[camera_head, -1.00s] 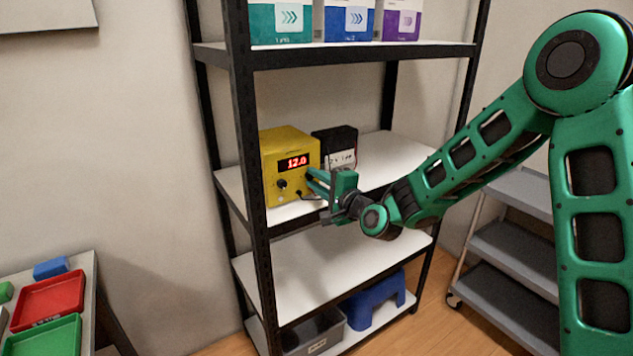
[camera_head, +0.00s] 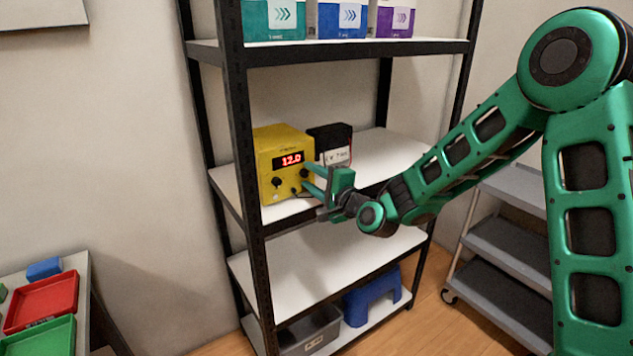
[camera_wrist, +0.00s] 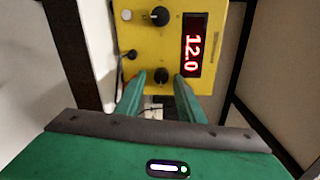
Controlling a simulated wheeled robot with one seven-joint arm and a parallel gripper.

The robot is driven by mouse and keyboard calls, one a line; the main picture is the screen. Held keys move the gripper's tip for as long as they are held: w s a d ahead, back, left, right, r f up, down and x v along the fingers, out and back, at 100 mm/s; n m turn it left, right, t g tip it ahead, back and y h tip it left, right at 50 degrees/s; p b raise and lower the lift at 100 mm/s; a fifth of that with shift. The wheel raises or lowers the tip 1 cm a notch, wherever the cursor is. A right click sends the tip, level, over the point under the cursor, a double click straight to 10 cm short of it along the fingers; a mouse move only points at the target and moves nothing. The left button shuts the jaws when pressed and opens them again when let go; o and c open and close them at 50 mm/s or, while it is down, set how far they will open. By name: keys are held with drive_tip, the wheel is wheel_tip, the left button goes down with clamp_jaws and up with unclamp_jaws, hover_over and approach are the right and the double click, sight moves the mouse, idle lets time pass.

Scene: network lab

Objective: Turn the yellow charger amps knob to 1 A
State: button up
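The yellow charger (camera_head: 268,150) stands on the middle shelf, its red display (camera_head: 289,159) reading 12.0. Its front has a left black knob (camera_head: 277,182) and a right black knob (camera_head: 304,173). In the wrist view the charger (camera_wrist: 208,88) appears turned sideways, with one knob (camera_wrist: 160,16) at the top and the nearer knob (camera_wrist: 161,76) lower down. My gripper (camera_head: 304,175) is open at the right knob; in the wrist view its fingers (camera_wrist: 158,80) lie on either side of the nearer knob. I cannot tell whether they touch it. The knob labels are too small to read.
A black box (camera_head: 331,142) stands close behind and right of the charger. The shelf's black front post (camera_head: 240,130) is to the left. Boxes (camera_head: 343,17) fill the shelf above. The middle shelf (camera_head: 385,150) is clear to the right.

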drive_tip(key=v, duration=1)
drive_tip(key=shift+s+d, duration=0.25)
drive_tip(key=shift+f, duration=0.1)
drive_tip(key=s+d+f+n+g+h, duration=0.2)
drive_tip(key=s+d+n+g+h, duration=0.15)
drive_tip(key=d, duration=0.45)
drive_tip(key=s+d+f+n+g+h, duration=0.2)
drive_tip(key=s+d+f, duration=0.1)
drive_tip(key=s+d, duration=0.3)
drive_tip(key=s+d+f+n+g+h, duration=0.2)
drive_tip(key=s+d+n, duration=0.1)
drive_tip(key=d, duration=0.6)
drive_tip(key=s+d+r+m+g+h, duration=0.1)
drive_tip(key=s+d+g, duration=0.2)
drive_tip(key=s, duration=1)
drive_tip(key=s+d+r+g+h, duration=0.1)
drive_tip(key=s+d+g, duration=0.3)
drive_tip(key=s+d, duration=0.6)
drive_tip(key=s+r, duration=0.1)
drive_tip(key=s, duration=0.1)
drive_tip(key=shift+s+d+m, duration=0.15)
drive_tip(key=shift+s+m, duration=0.2)
drive_tip(key=shift+r, duration=0.15)
